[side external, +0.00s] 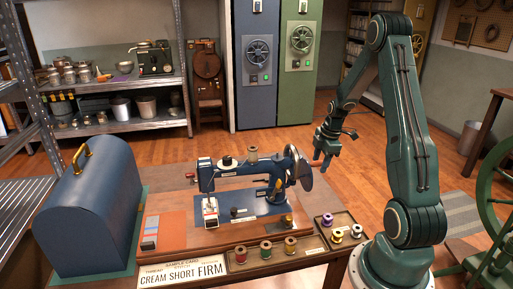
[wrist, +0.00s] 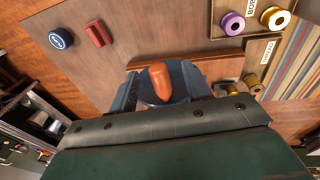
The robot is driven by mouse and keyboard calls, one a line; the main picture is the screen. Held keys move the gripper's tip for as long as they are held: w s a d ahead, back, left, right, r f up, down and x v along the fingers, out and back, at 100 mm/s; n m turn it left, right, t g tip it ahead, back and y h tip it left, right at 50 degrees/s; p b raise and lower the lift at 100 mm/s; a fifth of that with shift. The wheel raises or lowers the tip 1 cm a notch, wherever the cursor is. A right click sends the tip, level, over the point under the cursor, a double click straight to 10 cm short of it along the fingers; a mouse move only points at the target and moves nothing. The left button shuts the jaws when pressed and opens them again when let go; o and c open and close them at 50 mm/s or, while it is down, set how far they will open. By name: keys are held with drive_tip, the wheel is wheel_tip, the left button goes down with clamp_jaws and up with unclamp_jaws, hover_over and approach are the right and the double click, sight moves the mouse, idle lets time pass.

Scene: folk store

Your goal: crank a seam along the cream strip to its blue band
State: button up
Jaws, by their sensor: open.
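The dark blue sewing machine (side external: 247,178) stands on its wooden base, with its handwheel (side external: 306,173) at the right end. An orange crank handle (side external: 317,163) sticks out beside the wheel; it also shows in the wrist view (wrist: 160,80). A pale strip (side external: 210,207) seems to lie under the needle; I cannot make out its blue band. My gripper (side external: 327,156) is open at the crank handle. In the wrist view its jaws (wrist: 160,85) appear to stand on either side of the handle, not closed on it. Contact cannot be told.
The sample card (side external: 180,273) at the table's front reads cream, short, firm. Thread spools stand in a tray (side external: 263,262) and a smaller tray (side external: 343,244). A blue domed case (side external: 93,205) stands at left. A red block (wrist: 97,34) and blue disc (wrist: 60,38) lie beyond the handle.

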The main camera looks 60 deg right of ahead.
drive_tip(key=shift+r, duration=0.1)
wheel_tip(320, 180, up, 9)
drive_tip(key=s, duration=0.1)
drive_tip(key=shift+s+a, duration=0.15)
drive_tip(key=shift+s, duration=0.15)
idle(1.2)
drive_tip(key=w+a+r+m+t, duration=0.1)
drive_tip(key=a+r+m, duration=0.1)
drive_tip(key=a+r, duration=0.6)
drive_tip(key=w+a+r+m, duration=0.1)
drive_tip(key=a+r+m, duration=0.15)
drive_tip(key=a, duration=0.85)
drive_tip(key=s+a+r+m+t, duration=0.1)
drive_tip(key=s+a+r+m, duration=0.1)
drive_tip(key=s+a, duration=0.3)
drive_tip(key=s+a+r+m+t, duration=0.1)
drive_tip(key=s+a+m, duration=0.1)
drive_tip(key=s+a, duration=0.4)
drive_tip(key=a, duration=0.5)
drive_tip(key=shift+s+r+m+t, duration=0.15)
drive_tip(key=shift+r+m+t, duration=0.15)
drive_tip(key=shift+r+m, duration=0.1)
